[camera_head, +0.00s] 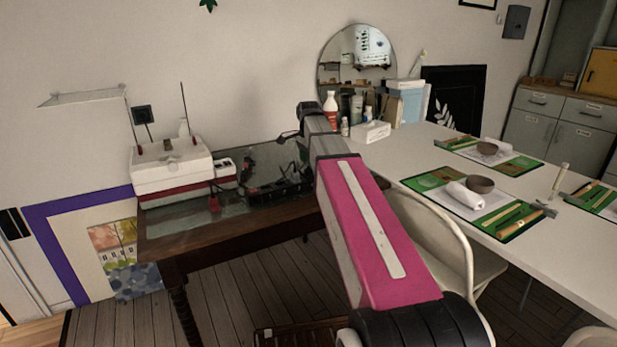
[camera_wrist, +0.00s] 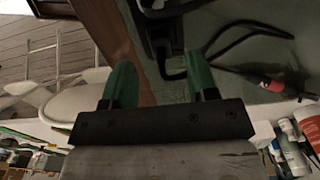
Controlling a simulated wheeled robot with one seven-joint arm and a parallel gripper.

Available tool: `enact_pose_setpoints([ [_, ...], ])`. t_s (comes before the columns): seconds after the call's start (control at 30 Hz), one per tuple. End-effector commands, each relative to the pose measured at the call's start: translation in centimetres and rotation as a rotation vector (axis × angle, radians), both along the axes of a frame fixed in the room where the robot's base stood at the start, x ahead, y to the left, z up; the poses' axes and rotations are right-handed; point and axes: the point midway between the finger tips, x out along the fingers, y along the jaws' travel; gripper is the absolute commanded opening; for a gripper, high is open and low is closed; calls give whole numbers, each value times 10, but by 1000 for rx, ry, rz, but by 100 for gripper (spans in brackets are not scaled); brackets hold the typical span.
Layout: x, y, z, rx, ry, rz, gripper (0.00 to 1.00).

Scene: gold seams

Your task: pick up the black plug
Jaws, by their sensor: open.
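The black plug (camera_wrist: 173,68) shows in the wrist view, with a black cable running from it to the right. It lies over the greenish table top, by a larger black object (camera_wrist: 158,18) that runs out of the top of the picture. My gripper (camera_wrist: 160,76) is open and empty, with its two green fingers apart. The plug appears between the fingers, nearer the right one; I cannot tell the remaining height gap. In the head view my arm covers part of the side table (camera_head: 205,240), and I cannot make out the plug among the dark items there.
A white and red box (camera_head: 172,165) stands on the side table, left of a dark case (camera_head: 262,165). A soldering-iron-like tool (camera_wrist: 265,82) lies right of the plug. A red bottle (camera_head: 331,110) and white chair (camera_head: 455,240) are near my arm. A long white table (camera_head: 420,150) is at right.

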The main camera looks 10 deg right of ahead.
Motion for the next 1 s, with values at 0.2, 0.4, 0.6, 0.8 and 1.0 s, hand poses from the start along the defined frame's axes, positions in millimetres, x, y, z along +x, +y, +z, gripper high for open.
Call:
enact_pose_setpoints([
  [0.2,1,0,-28,0,2,0,53],
  [0.4,1,0,-45,0,0,2,53],
  [0.6,1,0,-45,-1,-1,2,53],
  [0.8,1,0,-45,-1,-1,2,0],
  [1.0,1,0,-45,-1,-1,2,0],
])
